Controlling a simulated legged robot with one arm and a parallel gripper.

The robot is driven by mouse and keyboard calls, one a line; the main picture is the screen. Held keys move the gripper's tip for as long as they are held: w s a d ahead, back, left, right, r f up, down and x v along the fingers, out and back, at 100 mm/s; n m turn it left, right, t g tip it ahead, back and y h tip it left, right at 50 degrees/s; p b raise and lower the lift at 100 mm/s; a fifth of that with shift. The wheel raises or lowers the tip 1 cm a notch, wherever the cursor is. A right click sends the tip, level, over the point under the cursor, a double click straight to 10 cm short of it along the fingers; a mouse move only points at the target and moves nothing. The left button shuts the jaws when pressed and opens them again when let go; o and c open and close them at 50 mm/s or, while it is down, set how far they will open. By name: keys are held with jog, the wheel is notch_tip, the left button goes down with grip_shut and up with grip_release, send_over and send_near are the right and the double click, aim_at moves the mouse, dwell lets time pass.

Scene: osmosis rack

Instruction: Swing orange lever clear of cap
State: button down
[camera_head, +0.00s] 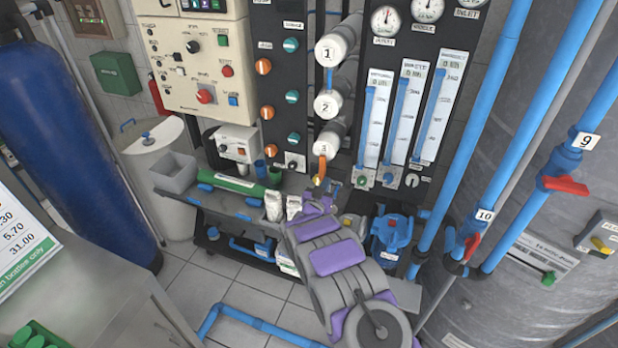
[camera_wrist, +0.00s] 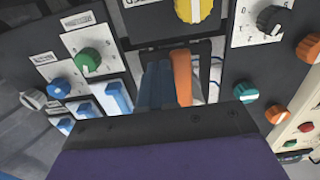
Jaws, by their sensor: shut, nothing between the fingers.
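The orange lever (camera_head: 321,170) hangs down at the front of the lowest white cap (camera_head: 327,147), marked 3, in the head view. It also shows upright in the wrist view (camera_wrist: 182,78), close in front of my gripper. My gripper (camera_head: 328,191) is at the lower end of the lever in the head view. In the wrist view its fingers (camera_wrist: 157,84) look shut and empty, just left of the lever. I cannot tell whether they touch it. The cap is not clearly visible in the wrist view.
White caps 1 (camera_head: 330,49) and 2 (camera_head: 327,104) sit above on the same rack. Flow meters (camera_head: 407,110) stand to the right, and a panel of orange and teal knobs (camera_head: 278,98) to the left. A grey bench (camera_head: 222,205) lies below left. Blue pipes (camera_head: 478,130) run at right.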

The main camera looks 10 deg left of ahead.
jog(key=shift+w+a+f+b, duration=0.15)
jog(key=shift+w+a+b, duration=0.1)
jog(key=shift+a, duration=0.3)
jog(key=shift+w+a+f+b, duration=0.2)
jog(key=shift+a, duration=0.3)
jog(key=shift+w+a+f+b, duration=0.15)
jog(key=shift+w+a+b, duration=0.1)
jog(key=shift+a, duration=0.3)
jog(key=shift+w+a+r+p, duration=0.15)
jog(key=shift+a+r+p, duration=0.35)
jog(key=shift+a+p, duration=0.2)
jog(key=shift+w+a+r+p, duration=0.1)
jog(key=shift+a+r+p, duration=0.45)
jog(key=shift+a, duration=0.2)
jog(key=p, duration=0.2)
send_near(319, 179)
jog(key=shift+w+a+r, duration=0.2)
jog(key=shift+a+r, duration=0.25)
jog(key=shift+a, duration=0.3)
jog(key=shift+w+a+r, duration=0.25)
jog(key=shift+a+r, duration=0.25)
jog(key=shift+a, duration=0.25)
